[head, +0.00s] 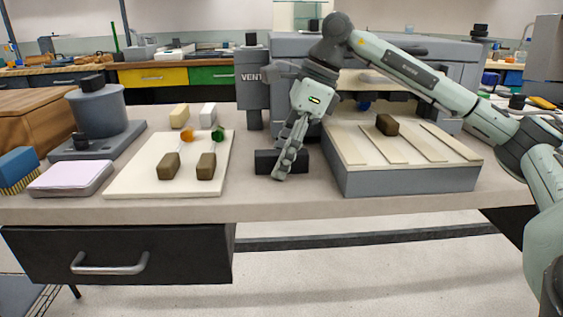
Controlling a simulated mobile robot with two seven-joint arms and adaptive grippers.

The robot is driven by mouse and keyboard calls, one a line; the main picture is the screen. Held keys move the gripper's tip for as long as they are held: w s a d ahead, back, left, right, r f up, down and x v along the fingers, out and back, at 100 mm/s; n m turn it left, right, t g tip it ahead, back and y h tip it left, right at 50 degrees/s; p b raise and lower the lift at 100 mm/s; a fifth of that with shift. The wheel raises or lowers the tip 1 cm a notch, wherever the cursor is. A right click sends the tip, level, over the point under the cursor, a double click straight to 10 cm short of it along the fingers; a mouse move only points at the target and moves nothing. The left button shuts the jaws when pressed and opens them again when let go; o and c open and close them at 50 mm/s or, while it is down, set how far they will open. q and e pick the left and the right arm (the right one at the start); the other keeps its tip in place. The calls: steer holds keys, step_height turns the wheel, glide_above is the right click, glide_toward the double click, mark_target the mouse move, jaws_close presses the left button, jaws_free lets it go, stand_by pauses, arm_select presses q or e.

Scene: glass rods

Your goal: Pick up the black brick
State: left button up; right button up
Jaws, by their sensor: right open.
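The black brick (265,161) lies on the bench, just left of the grey kiln-like box's front tray. My right gripper (282,168) points down at it, and its fingers cover the middle of the brick. The brick shows on both sides of the fingers. The fingers are open, but I cannot tell whether they touch the brick or only hang in front of it. My left gripper is not in view.
A raised tray (405,180) with pale slats and a brown block (387,125) stands close on the right. A white board (132,187) with two brown blocks and orange and green pieces lies left. A drawer (120,254) is below the bench edge.

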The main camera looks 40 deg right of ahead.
steer(key=shift+f, duration=0.1)
jaws_close()
stand_by(0.4)
